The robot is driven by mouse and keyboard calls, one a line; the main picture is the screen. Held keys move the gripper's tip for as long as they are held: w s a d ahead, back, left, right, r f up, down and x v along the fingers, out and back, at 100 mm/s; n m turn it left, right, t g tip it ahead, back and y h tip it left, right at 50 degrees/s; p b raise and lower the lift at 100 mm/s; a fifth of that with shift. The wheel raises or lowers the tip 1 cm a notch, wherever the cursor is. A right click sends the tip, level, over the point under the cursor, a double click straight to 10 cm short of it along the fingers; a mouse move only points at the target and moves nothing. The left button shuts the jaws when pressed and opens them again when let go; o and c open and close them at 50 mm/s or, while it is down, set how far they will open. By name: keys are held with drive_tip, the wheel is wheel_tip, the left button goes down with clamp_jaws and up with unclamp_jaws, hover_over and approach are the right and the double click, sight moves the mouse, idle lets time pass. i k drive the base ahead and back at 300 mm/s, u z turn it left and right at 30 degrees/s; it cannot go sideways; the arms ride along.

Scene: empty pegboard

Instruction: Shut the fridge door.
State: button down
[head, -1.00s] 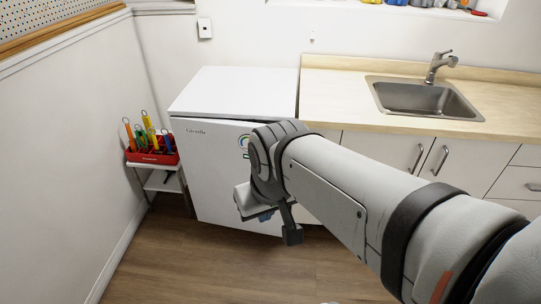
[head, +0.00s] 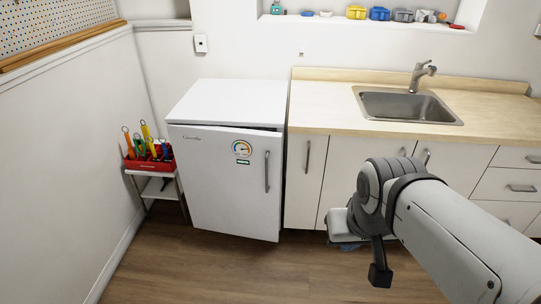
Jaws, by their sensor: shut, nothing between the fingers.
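The small white fridge (head: 240,98) stands against the back wall, left of the counter. Its door (head: 222,185) has a vertical handle (head: 267,172) on the right and a round dial sticker. The door is slightly ajar: a dark gap shows along its top, wider toward the handle side, and its lower right corner sticks out a little. My gripper (head: 346,240) is shut and empty, in front of the lower cabinets, right of the fridge door and apart from it. Its fingertips are partly hidden by my wrist.
A counter (head: 325,105) with a sink (head: 408,104) and white cabinets (head: 305,190) adjoins the fridge on the right. A small white stand (head: 158,188) with a red tool box (head: 150,165) stands to its left. The wooden floor (head: 225,270) before the fridge is clear.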

sight(231, 178)
drive_tip(key=z, duration=0.2)
drive_tip(key=i, duration=1.15)
drive_tip(key=u, duration=0.6)
drive_tip(key=i, duration=0.7)
drive_tip(key=u, duration=0.4)
drive_tip(key=k, duration=0.85)
drive_tip(key=u, duration=0.2)
drive_tip(key=i, duration=0.85)
drive_tip(key=z, duration=0.05)
